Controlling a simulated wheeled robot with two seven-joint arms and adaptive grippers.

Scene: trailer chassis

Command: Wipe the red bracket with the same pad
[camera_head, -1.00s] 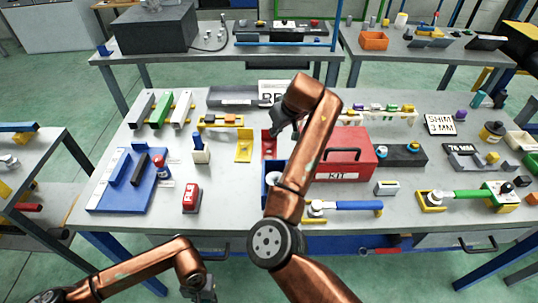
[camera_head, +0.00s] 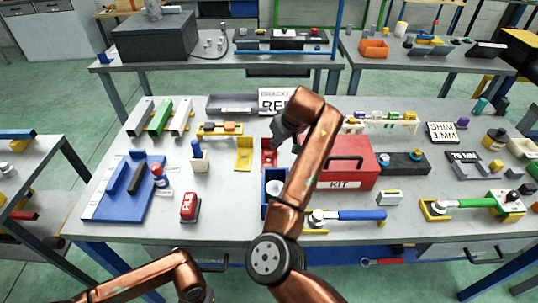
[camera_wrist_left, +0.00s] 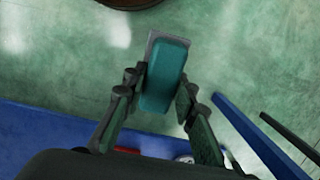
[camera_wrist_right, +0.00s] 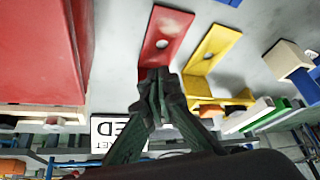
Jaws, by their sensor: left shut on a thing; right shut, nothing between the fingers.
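The red bracket (camera_head: 268,154) stands on the bench left of the red kit box. In the right wrist view the red bracket (camera_wrist_right: 163,35) shows a plate with a hole. My right gripper (camera_head: 284,138) is shut and empty at the bracket; its fingertips (camera_wrist_right: 158,85) overlap the bracket's lower part, and I cannot tell if they touch it. My left gripper (camera_wrist_left: 160,100) is shut on a teal pad (camera_wrist_left: 165,75) with a grey backing. It is held low over the floor in front of the bench, and only partly shows in the head view (camera_head: 196,292).
A yellow bracket (camera_head: 243,152) stands close left of the red one. The red kit box (camera_head: 348,172) is to the right, and a blue bin (camera_head: 274,180) is in front. A sign (camera_head: 275,98) stands behind. A red block (camera_head: 190,207) sits near the front edge.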

